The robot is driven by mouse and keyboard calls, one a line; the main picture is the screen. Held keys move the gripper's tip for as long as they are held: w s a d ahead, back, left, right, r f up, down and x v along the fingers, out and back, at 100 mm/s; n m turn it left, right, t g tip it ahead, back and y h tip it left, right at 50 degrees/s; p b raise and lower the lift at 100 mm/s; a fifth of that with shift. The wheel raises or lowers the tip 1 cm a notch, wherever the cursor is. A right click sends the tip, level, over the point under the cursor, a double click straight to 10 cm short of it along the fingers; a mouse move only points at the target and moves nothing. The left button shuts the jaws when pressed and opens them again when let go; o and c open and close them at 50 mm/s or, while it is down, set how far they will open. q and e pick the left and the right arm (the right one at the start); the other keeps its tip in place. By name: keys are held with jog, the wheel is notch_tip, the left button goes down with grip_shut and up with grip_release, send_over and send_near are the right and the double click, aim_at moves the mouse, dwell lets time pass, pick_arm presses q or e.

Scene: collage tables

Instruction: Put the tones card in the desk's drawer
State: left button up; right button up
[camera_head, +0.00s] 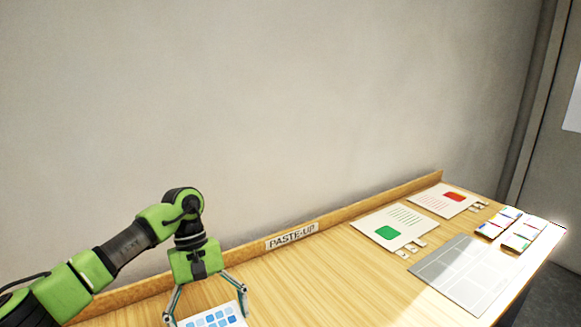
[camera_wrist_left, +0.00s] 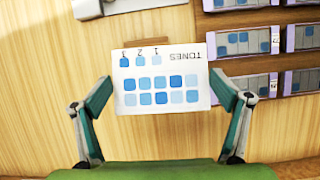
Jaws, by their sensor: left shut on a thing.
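The tones card (camera_wrist_left: 160,108) is white with rows of blue squares, the word TONES and the numbers 1, 2, 3, upside down in the left wrist view. My left gripper (camera_wrist_left: 162,88) is shut on it, with one finger at each side edge. In the head view the card (camera_head: 213,319) shows at the bottom edge, partly cut off, between the fingers of my left gripper (camera_head: 206,313). My right gripper is in neither view. I cannot make out the desk's drawer for certain.
The wooden table has a back ledge with a PASTE-UP sign (camera_head: 292,236). Sheets with a green patch (camera_head: 389,233) and a red patch (camera_head: 453,195), a grey sheet (camera_head: 463,272) and small boxes (camera_head: 522,233) lie right. Purple-edged compartments (camera_wrist_left: 240,45) hold blue-squared cards in the wrist view.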

pick_arm(q)
jog(key=s+a+r+m+y, duration=0.1)
jog(key=s+m, duration=0.5)
jog(key=s, duration=1)
jog(key=shift+a+r+g+y, duration=0.15)
jog(key=shift+a+g+y, duration=0.3)
jog(key=shift+y, duration=0.25)
